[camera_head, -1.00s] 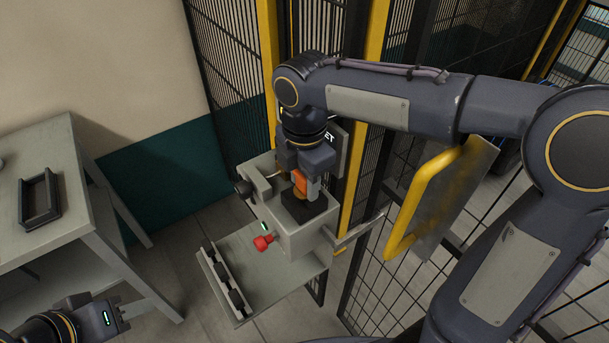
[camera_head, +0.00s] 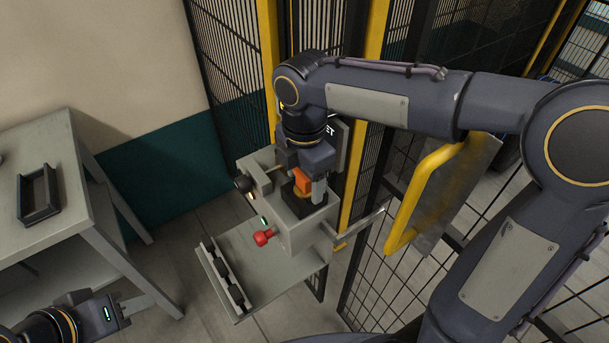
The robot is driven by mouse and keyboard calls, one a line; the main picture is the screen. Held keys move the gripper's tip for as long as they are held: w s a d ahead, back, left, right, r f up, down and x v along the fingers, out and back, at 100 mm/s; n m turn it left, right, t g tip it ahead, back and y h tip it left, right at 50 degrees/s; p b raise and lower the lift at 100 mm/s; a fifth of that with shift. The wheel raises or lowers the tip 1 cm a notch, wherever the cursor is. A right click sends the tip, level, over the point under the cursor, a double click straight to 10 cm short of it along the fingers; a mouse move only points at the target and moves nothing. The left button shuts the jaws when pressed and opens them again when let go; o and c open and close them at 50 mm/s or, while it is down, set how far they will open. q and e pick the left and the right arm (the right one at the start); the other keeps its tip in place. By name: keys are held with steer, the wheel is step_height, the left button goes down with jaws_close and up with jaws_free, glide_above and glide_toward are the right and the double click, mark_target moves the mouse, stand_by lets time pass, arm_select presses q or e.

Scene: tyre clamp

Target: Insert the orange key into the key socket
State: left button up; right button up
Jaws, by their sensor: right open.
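The orange key (camera_head: 302,179) stands upright at the black key socket (camera_head: 291,200) on top of the grey box. My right gripper (camera_head: 303,186) points down over the socket, with the key between its fingers. It is open, and a finger stands to the right of the key. The key's lower end is hard to see, so I cannot tell how deep it sits. My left gripper (camera_head: 92,300) is low at the left, away from the socket; its fingers are unclear.
The grey box (camera_head: 306,233) carries a red knob (camera_head: 263,238) and a black knob on a lever (camera_head: 243,184). A grey shelf (camera_head: 255,275) lies below. A yellow handle (camera_head: 420,195) and mesh fence stand at the right. A grey table (camera_head: 75,215) holds a black frame (camera_head: 39,194).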

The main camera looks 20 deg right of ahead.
step_height(320, 180, up, 8)
steer(key=shift+f, duration=0.1)
stand_by(0.4)
